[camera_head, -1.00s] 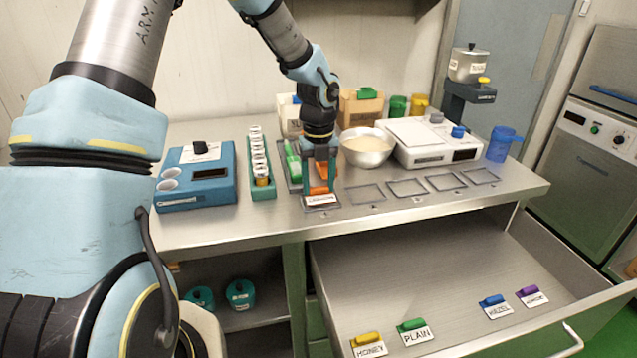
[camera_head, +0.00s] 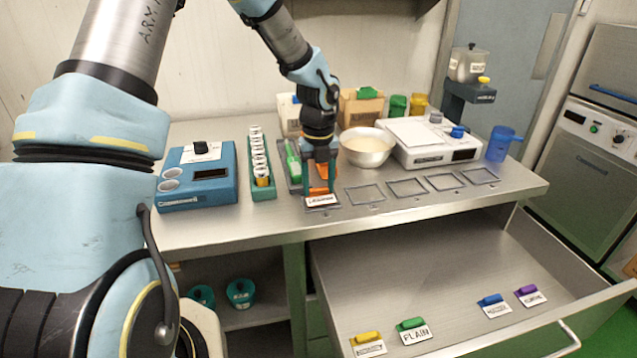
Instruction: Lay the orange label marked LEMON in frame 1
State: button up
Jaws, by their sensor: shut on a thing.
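The orange label (camera_head: 321,201) is a white plate with dark print too small to read here; its orange part shows between my fingers. My gripper (camera_head: 320,184) points down and is shut on it, at the leftmost frame. This first frame (camera_head: 334,208) is a thin dark outline on the counter near its front edge. The label is over or in this frame; I cannot tell whether it touches the counter. More empty frames run to the right: one (camera_head: 365,195), another (camera_head: 407,188), and others beyond.
An open drawer (camera_head: 440,270) below the counter holds yellow, green (camera_head: 411,324), blue and purple labels. A green rack of jars (camera_head: 262,180) and a blue device (camera_head: 196,177) stand left. A bowl (camera_head: 368,148) and white scale (camera_head: 430,142) stand behind the frames.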

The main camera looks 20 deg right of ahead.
jog(key=shift+f+p, duration=0.3)
dwell(0.9)
jog(key=o, duration=1.4)
jog(key=shift+o, duration=0.3)
jog(key=shift+r, duration=0.15)
jog(key=shift+r+p, duration=3.35)
jog(key=shift+r, duration=0.05)
